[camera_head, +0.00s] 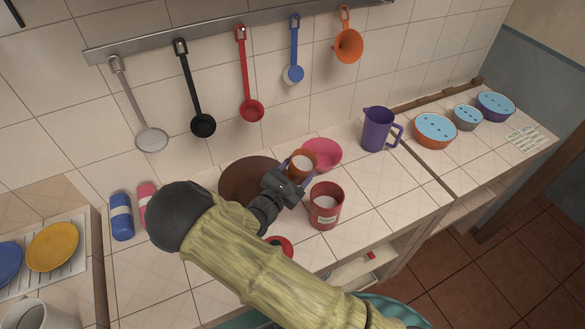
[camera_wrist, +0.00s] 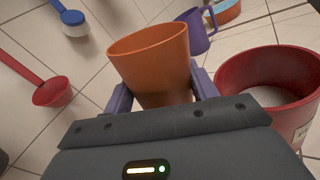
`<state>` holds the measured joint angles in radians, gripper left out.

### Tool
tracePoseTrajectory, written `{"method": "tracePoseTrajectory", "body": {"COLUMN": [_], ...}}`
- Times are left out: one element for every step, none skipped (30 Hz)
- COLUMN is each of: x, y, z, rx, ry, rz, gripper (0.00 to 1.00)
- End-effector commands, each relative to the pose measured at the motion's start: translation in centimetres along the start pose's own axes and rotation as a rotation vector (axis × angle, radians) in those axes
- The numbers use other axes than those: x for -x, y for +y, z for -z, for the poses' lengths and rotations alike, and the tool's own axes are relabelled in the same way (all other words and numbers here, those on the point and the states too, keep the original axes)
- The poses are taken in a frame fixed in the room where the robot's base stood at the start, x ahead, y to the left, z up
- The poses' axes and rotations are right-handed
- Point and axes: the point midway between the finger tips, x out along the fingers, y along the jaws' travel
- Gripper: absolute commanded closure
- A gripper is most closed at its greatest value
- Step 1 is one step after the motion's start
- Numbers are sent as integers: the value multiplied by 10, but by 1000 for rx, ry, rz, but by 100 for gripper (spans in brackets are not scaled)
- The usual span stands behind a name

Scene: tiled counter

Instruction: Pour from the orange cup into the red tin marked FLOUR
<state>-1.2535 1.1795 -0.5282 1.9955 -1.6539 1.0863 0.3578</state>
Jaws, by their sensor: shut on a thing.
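The orange cup (camera_head: 302,163) is held between the fingers of my gripper (camera_head: 287,174). It also shows in the wrist view (camera_wrist: 150,62), where the two purple fingers of my gripper (camera_wrist: 163,98) close on its sides. In the head view pale contents show inside the cup. The red tin (camera_head: 325,206) stands upright on the tiled counter, just right of and nearer than the cup. Its top is open, with pale contents inside and a white label on its front. In the wrist view the red tin (camera_wrist: 262,95) is at the right, apart from the cup.
A pink bowl (camera_head: 322,153) stands close behind the cup, and a purple jug (camera_head: 378,130) to the right. A brown round mat (camera_head: 240,180) lies left. A red round object (camera_head: 279,246) is partly hidden by my arm. Utensils hang on the wall rail (camera_head: 200,35).

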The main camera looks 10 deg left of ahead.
Motion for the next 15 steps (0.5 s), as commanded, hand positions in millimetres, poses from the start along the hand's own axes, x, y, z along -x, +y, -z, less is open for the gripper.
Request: {"method": "tracePoseTrajectory", "body": {"x": [0,0,0,0,0,0,0,0,0,0,0,0,0,0,0], "y": [-3,-4,-6,-8,-9,-11,-13,-14,-16,-15,-13,-11,-9,-10,-10], "z": [-4,-5,-7,-9,-10,-12,-14,-15,-17,-16,-16,-18,-19,-17,-16], "rx": [-9,-17,-25,-33,-39,-50,-56,-63,-73,-111,-149,-196,-231,-247,-267], "ry": [-1,-1,-1,-1,-1,-1,-1,-1,0,0,0,0,0,0,0], "rz": [0,0,0,0,1,1,1,1,0,-1,-1,-1,-1,-1,-1], "gripper": [77,77,77,77,77,77,77,77,77,77,77,77,77,77,77]}}
